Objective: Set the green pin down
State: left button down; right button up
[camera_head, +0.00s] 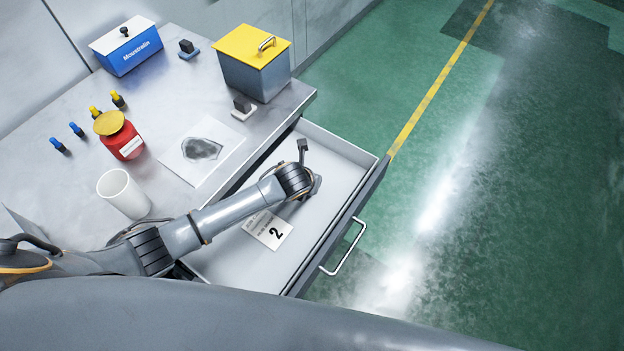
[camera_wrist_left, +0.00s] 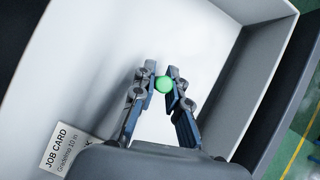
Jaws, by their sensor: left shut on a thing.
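The green pin (camera_wrist_left: 164,85) shows in the left wrist view as a round green end between the fingertips of my left gripper (camera_wrist_left: 158,78). The gripper is shut on it, over the pale floor of the open drawer (camera_head: 335,165). I cannot tell whether the pin touches the drawer floor. In the head view my left gripper (camera_head: 312,186) is mostly hidden under its wrist, inside the drawer outline, and the pin is hidden there. My right gripper is not in view.
The drawer front has a handle (camera_head: 345,247). On the worktop stand a yellow-lidded box (camera_head: 252,75), a blue box (camera_head: 130,55), a red jar (camera_head: 122,143), a white cup (camera_head: 124,194) and several small pegs.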

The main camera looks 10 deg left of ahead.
pick_arm(q)
jog(key=c, duration=1.4)
grip_release()
jog(key=shift+f, duration=0.1)
jog(key=shift+o, duration=0.2)
jog(key=shift+s+r, duration=0.3)
jog(key=shift+r, duration=0.3)
jog(key=v, duration=1.1)
